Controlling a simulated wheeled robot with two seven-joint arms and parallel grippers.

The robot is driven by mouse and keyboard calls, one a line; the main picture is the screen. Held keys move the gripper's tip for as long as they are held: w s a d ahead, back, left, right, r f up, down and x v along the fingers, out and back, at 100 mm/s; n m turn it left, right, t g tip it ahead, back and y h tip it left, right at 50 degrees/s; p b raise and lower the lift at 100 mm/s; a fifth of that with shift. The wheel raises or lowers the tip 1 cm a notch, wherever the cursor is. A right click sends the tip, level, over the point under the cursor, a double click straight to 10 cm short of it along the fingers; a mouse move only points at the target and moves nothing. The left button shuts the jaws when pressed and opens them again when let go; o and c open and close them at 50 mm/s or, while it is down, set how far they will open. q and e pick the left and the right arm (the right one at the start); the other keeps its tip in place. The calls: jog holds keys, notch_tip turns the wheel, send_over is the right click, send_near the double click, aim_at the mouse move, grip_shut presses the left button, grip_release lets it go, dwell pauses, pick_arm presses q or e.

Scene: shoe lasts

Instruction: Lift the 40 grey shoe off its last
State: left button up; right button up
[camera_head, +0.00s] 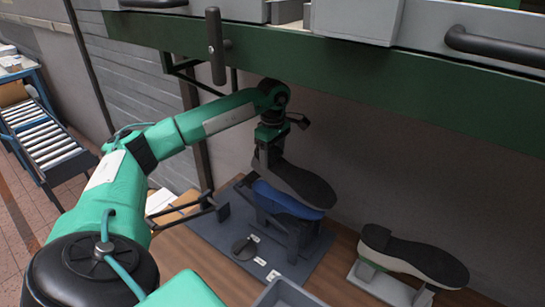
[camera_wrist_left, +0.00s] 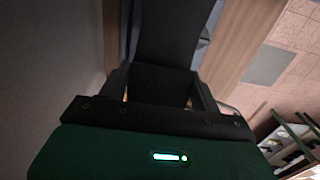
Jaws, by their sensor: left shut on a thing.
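The grey shoe (camera_head: 302,184) is sole up, its dark sole sloping down to the right. My left gripper (camera_head: 266,158) comes down from above and is shut on the shoe's upper left end. A blue last (camera_head: 290,196) shows just under the shoe, on a dark stand; I cannot tell whether they still touch. In the left wrist view, the dark shoe (camera_wrist_left: 166,35) runs up from between the fingers of my left gripper (camera_wrist_left: 160,85). My right gripper is not in view.
A second dark-soled shoe (camera_head: 415,257) sits sole up on a light stand at the right. A dark mat (camera_head: 215,238) with small labels lies under the blue last. A grey bin (camera_head: 285,292) stands at the front. A green beam (camera_head: 330,70) with drawers hangs above my arm.

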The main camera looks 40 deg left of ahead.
pick_arm(q)
jog(key=shift+r+p, duration=2.25)
jog(key=shift+r, duration=1.7)
